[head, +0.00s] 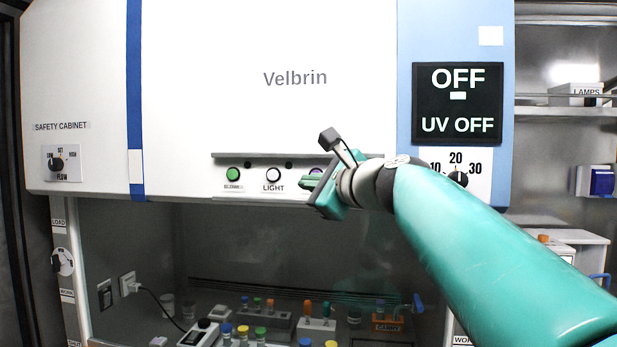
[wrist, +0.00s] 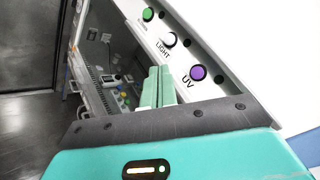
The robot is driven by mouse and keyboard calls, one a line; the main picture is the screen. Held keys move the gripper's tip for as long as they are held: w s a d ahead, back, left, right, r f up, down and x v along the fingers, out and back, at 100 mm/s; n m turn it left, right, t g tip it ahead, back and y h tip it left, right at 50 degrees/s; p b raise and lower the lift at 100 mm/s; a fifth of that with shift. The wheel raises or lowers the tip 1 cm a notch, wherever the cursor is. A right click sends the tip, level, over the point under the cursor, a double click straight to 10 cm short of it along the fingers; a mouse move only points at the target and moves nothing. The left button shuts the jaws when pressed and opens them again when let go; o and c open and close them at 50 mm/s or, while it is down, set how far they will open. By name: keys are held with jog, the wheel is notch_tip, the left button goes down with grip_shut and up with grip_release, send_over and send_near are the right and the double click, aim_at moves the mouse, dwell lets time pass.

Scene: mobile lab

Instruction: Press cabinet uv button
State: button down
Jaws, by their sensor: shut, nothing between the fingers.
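The purple UV button (wrist: 198,73) sits on the cabinet's slanted control strip, with the label "UV" below it in the wrist view. In the head view only a sliver of the button (head: 316,170) shows, the rest hidden behind my gripper. My gripper (head: 310,184) is in front of the strip, close to the UV button. In the wrist view its two green fingers (wrist: 156,86) are together and empty, to the left of the button. I cannot tell whether they touch the strip. The cabinet display (head: 458,104) reads "OFF" and "UV OFF".
A green blower button (head: 233,174) and a white light button (head: 273,175) sit left of UV on the same strip. Below is the dark glass front with several coloured-cap vials behind it. A dial (head: 458,180) is under the display. Shelves stand at the right.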

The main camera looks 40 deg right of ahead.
jog(key=w+d, duration=0.5)
jog(key=d, duration=0.1)
jog(key=shift+w+d, duration=0.15)
jog(key=shift+d, duration=0.25)
dwell(1.8)
jog(key=shift+w+d, duration=0.25)
jog(key=shift+d, duration=0.1)
jog(key=shift+w+d, duration=0.3)
jog(key=shift+d, duration=0.1)
dwell(0.9)
jog(key=shift+s+a, duration=0.55)
jog(key=shift+a, duration=0.15)
jog(key=shift+a, duration=0.1)
jog(key=s+a, duration=0.1)
jog(key=a, duration=0.1)
jog(key=s+a, duration=0.2)
dwell(0.5)
